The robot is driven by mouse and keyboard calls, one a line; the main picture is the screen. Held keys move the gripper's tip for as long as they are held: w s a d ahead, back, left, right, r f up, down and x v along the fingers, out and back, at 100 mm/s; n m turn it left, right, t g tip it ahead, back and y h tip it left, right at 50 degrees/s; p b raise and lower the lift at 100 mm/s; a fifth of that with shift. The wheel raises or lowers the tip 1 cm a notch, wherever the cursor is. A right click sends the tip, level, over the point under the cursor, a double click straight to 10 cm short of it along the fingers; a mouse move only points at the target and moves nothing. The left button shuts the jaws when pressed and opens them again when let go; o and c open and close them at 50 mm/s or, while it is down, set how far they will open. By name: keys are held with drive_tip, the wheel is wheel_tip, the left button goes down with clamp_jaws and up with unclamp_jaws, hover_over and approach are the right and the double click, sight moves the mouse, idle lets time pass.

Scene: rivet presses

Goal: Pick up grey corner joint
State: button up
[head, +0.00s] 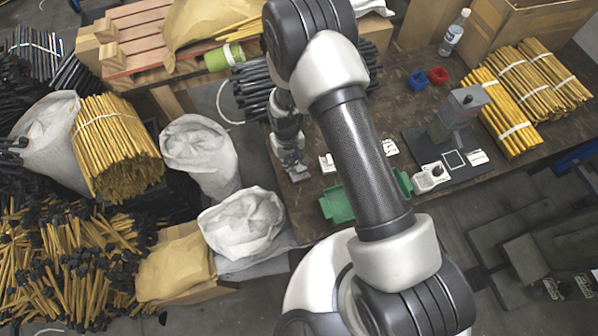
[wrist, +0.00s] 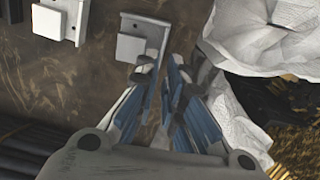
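My gripper (head: 296,172) hangs over the near-left edge of the brown workbench in the head view. I cannot tell for sure which piece is the grey corner joint.
A green tray (head: 338,205) is right of my gripper, partly behind my arm. A grey press (head: 458,112) stands farther right on the bench (head: 410,110). Black tubes (head: 255,88) lie behind my gripper. White sacks (head: 242,222) stand beside the bench at left, close to the fingers in the wrist view.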

sight(290, 173)
drive_tip(key=f, duration=0.2)
drive_tip(key=s+f+b, duration=0.1)
drive_tip(key=f, duration=0.2)
drive_tip(key=shift+d+f, duration=0.1)
drive_tip(key=shift+f, duration=0.25)
drive_tip(key=shift+r, duration=0.1)
drive_tip(key=shift+c, duration=0.5)
clamp_jaws()
